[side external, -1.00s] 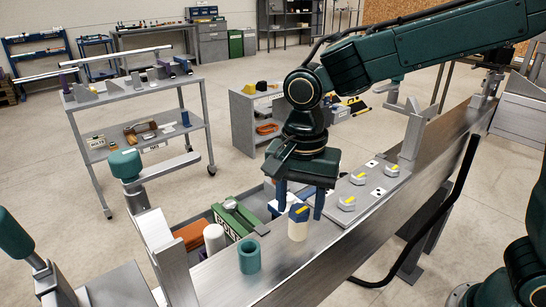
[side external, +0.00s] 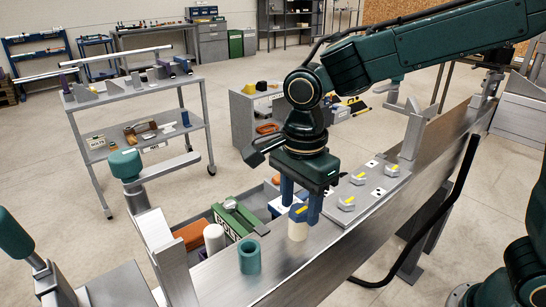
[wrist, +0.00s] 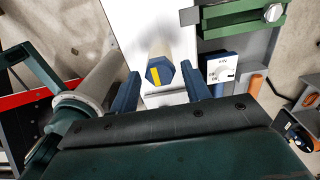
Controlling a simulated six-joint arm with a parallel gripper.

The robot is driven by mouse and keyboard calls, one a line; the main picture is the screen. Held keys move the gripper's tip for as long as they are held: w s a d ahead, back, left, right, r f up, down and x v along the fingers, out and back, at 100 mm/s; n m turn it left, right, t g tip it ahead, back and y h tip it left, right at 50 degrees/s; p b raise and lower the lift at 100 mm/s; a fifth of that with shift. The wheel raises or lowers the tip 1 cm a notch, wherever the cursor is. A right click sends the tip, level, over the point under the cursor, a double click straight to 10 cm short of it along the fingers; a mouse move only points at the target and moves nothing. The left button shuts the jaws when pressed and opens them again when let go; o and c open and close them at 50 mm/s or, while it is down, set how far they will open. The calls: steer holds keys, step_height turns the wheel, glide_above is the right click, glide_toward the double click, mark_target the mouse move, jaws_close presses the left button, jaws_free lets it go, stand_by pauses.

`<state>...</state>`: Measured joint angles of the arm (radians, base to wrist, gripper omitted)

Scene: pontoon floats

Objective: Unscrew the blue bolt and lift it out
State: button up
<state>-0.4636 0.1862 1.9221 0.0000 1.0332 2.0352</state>
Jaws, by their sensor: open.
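The blue bolt (side external: 298,214) has a hexagonal head with a yellow stripe and sits upright in a cream cylinder (side external: 297,231) on the metal bench. Its head also shows in the wrist view (wrist: 165,79), between the fingertips. My gripper (side external: 301,211) points down with one blue finger on each side of the bolt head. The fingers are open. In the wrist view, gaps show between the head and both fingers (wrist: 160,82). The bolt's shank is hidden.
A teal hollow cup (side external: 249,258) stands on the bench to the left. A plate (side external: 383,178) with several grey hex pieces bearing yellow marks lies at the right. Behind the bench edge, a bin holds a green tool (side external: 236,219), an orange block (side external: 191,236) and a white cylinder (side external: 214,239).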

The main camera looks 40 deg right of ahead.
steer(key=m, duration=0.6)
steer(key=shift+c, duration=0.5)
steer(key=c, duration=0.7)
steer(key=n, duration=0.8)
steer(key=shift+n, duration=2)
